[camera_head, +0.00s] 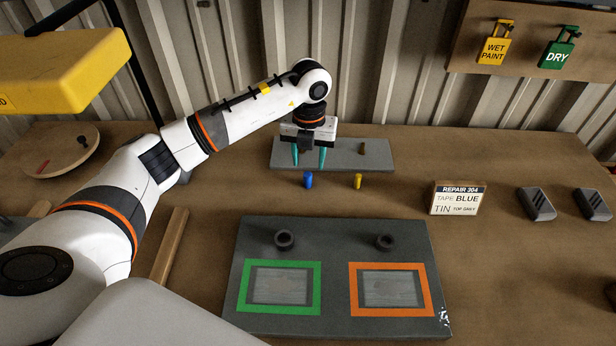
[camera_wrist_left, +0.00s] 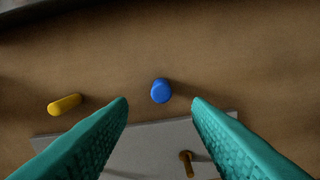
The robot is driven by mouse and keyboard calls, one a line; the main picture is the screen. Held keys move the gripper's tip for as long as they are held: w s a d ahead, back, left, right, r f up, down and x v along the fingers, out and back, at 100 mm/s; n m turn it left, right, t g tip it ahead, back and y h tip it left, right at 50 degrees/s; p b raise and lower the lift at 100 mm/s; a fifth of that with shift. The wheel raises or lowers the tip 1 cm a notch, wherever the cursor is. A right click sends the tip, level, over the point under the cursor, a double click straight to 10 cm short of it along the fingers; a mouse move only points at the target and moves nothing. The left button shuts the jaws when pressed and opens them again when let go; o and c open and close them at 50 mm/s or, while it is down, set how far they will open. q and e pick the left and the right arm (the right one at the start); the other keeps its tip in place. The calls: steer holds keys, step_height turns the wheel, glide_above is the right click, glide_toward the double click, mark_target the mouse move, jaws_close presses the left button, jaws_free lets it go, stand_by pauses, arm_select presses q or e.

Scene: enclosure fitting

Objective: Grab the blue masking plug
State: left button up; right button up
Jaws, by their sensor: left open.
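The blue masking plug (camera_head: 308,180) stands on the wooden bench, just in front of a grey plate, in the head view. In the left wrist view the blue plug (camera_wrist_left: 161,91) is seen from above, between and beyond the two teal fingertips. My left gripper (camera_head: 309,160) is open and empty, over the grey plate and behind the blue plug. Its fingers (camera_wrist_left: 160,102) do not touch the plug. A yellow plug (camera_head: 357,181) is to the right of the blue one; in the wrist view it is at the left (camera_wrist_left: 65,104). My right gripper is not in view.
The grey plate (camera_head: 375,152) bears a brown peg (camera_head: 362,148). A dark panel (camera_head: 335,225) with green and orange frames and two black rings lies in front. A "REPAIR 304" sign (camera_head: 458,198) and two dark grey blocks are to the right. Bare bench surrounds the plugs.

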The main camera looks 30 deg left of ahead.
mark_target(308, 174)
arm_select(q)
steer(key=f, duration=0.1)
steer(key=f+p, duration=0.1)
steer(key=f, duration=0.1)
steer(key=shift+s+f, duration=0.3)
steer(key=shift+f, duration=0.05)
steer(key=shift+w+f, duration=0.1)
steer(key=shift+f, duration=0.55)
jaws_close()
